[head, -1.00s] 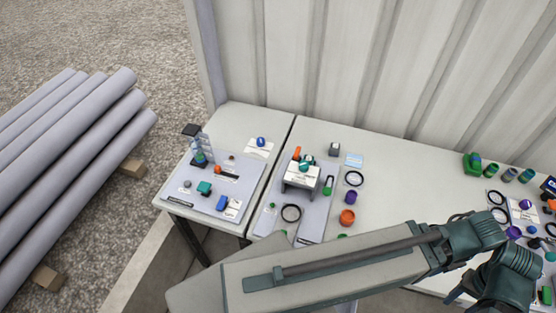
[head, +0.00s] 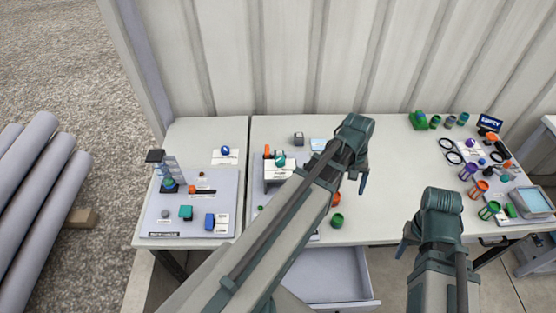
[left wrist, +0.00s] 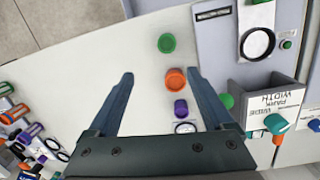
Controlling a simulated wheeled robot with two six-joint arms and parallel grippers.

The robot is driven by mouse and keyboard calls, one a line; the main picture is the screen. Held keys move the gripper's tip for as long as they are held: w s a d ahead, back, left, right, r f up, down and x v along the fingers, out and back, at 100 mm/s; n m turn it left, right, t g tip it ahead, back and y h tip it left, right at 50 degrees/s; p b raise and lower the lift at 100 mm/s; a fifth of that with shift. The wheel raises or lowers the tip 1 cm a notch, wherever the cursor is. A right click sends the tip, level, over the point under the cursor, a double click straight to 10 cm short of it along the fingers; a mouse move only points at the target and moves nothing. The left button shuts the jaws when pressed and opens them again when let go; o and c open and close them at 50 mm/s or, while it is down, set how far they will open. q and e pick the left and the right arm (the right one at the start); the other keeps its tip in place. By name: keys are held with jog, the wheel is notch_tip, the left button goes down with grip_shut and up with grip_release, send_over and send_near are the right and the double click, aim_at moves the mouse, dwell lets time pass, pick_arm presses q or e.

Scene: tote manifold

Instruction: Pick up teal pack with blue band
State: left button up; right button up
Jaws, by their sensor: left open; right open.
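Several small upright packs stand at the back right of the long table in the head view. One looks teal with a bluish top (head: 463,118); it is too small to tell whether it bears a blue band. My left gripper (head: 362,188) hangs over the middle of the table, well left of it. In the left wrist view my left gripper (left wrist: 160,76) is open and empty, with an orange round part (left wrist: 175,80) and a purple part (left wrist: 180,107) below, between its fingers. My right gripper (head: 404,248) is open in front of the table; its fingers are partly hidden.
Purple, orange and green banded packs (head: 478,187) stand at the right near a tray (head: 534,201). A green part (head: 337,220) lies near the front edge. An open drawer (head: 335,275) juts below. A corrugated wall closes the back.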

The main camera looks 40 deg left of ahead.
pick_arm(q)
jog(key=w+a+n+h, duration=0.2)
jog(key=w+a+n, duration=0.3)
jog(key=a, duration=0.5)
jog(key=n+t+h+b, duration=0.15)
jog(key=n+t, duration=0.25)
jog(key=n, duration=1.1)
send_near(279, 154)
jog(key=b+x, duration=0.3)
jog(key=b, duration=0.5)
jog(key=shift+a+f, duration=0.15)
jog(key=shift+f, duration=0.2)
jog(key=shift+w, duration=0.1)
jog(key=b+x, duration=0.4)
jog(key=x, duration=0.1)
jog(key=shift+w+b, duration=0.1)
jog(key=shift+b, duration=0.25)
jog(key=shift+d+r, duration=0.1)
jog(key=shift+d, duration=0.15)
grip_shut()
